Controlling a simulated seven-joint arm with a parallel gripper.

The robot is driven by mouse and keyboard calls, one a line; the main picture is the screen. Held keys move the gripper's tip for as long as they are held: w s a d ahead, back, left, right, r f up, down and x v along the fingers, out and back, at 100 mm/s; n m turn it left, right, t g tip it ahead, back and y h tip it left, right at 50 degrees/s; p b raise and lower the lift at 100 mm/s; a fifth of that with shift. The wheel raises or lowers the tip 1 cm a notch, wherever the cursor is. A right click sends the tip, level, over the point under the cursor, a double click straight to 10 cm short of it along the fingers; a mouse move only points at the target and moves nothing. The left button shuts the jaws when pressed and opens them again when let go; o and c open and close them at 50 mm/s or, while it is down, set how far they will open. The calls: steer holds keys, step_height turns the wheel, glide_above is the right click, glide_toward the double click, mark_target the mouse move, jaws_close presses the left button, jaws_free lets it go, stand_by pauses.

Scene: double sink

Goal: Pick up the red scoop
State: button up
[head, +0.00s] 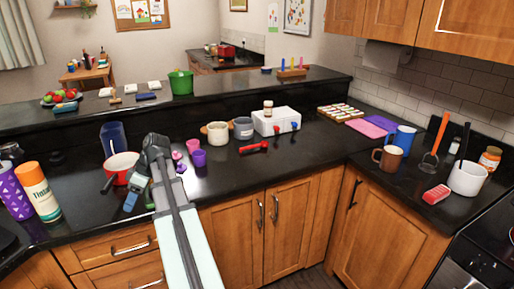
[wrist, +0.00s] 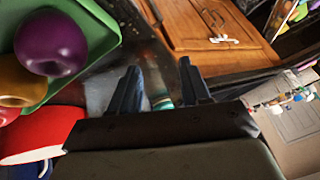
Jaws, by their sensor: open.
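The red scoop (head: 254,147) lies on the black countertop in front of the white box, near the middle of the head view. My gripper (wrist: 158,70) is open, with its two dark fingers apart and nothing seen between them. In the head view my arm rises from the bottom, and its end is over the counter's left part, beside the red-and-white pot (head: 122,164). It is well to the left of the scoop and apart from it. I cannot make out the scoop in the wrist view.
Pink and purple cups (head: 198,158) stand between my arm and the scoop. Two small pots (head: 217,133) and the white box (head: 276,121) stand behind. The wrist view shows a green container (wrist: 98,48) and wooden cabinet doors (wrist: 215,35).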

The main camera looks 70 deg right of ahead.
steer(key=w+d+r+t+h, duration=0.1)
steer(key=w+d+r+h, duration=0.15)
steer(key=d+r, duration=0.7)
steer(key=w+d+r+h, duration=0.1)
steer(key=w+d+r, duration=0.35)
steer(key=d, duration=0.85)
steer(key=w+d+r+t+h, duration=0.1)
steer(key=d+r, duration=0.8)
steer(key=d, duration=0.2)
steer(key=n+g, duration=0.4)
steer(key=g, duration=0.2)
glide_above(248, 147)
step_height(248, 147, down, 13)
steer(key=shift+h, duration=0.45)
steer(key=f, duration=0.7)
steer(key=shift+w+d+f, duration=0.1)
steer(key=shift+w, duration=0.25)
steer(key=shift+s+f, duration=0.2)
steer(key=shift+f, duration=2.5)
steer(key=shift+f, duration=0.2)
steer(key=shift+c, duration=0.5)
